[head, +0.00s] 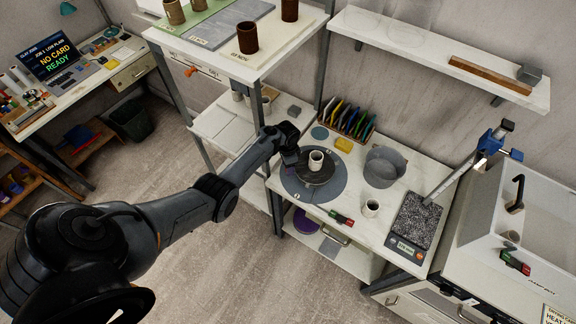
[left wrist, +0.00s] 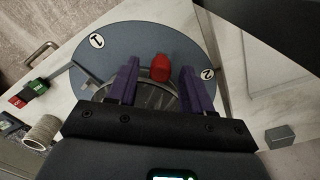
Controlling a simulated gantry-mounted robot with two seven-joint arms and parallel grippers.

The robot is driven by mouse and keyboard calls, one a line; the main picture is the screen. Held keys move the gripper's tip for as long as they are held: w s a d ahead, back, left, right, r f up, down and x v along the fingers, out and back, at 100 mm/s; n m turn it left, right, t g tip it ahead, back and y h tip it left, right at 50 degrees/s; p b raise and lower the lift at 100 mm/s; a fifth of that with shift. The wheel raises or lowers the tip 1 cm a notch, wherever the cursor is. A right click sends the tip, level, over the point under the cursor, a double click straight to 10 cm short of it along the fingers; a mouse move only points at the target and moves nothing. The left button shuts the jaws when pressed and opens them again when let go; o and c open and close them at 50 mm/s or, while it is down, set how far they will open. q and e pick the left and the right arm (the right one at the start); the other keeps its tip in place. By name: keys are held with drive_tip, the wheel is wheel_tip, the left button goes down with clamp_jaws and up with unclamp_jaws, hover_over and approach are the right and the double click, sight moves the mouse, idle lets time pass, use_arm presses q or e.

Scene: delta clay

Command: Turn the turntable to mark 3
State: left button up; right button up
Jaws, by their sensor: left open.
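The turntable (head: 332,190) is a blue-grey disc at the bench's left end, with a darker round head carrying a pale cup (head: 316,161). In the left wrist view the turntable (left wrist: 110,58) shows marks 1 (left wrist: 97,41) and 2 (left wrist: 207,74); I cannot see mark 3. My left gripper (head: 291,155) is over the disc's far-left part. In its wrist view the purple fingers (left wrist: 160,86) are open, one on each side of the red knob; I cannot tell whether they touch it. My right gripper is not in view.
A shelf unit (head: 262,62) stands close to my left arm. Right of the turntable are a grey basin (head: 384,167), a small cup (head: 371,208), a red-and-green item (head: 341,217) and a scale (head: 414,222). A rack of coloured tools (head: 350,120) stands behind.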

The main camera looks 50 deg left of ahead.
use_arm(q)
wheel_tip(320, 180, up, 10)
drive_tip(key=p, duration=0.2)
drive_tip(key=shift+a+r, duration=0.15)
drive_tip(key=shift+r, duration=0.1)
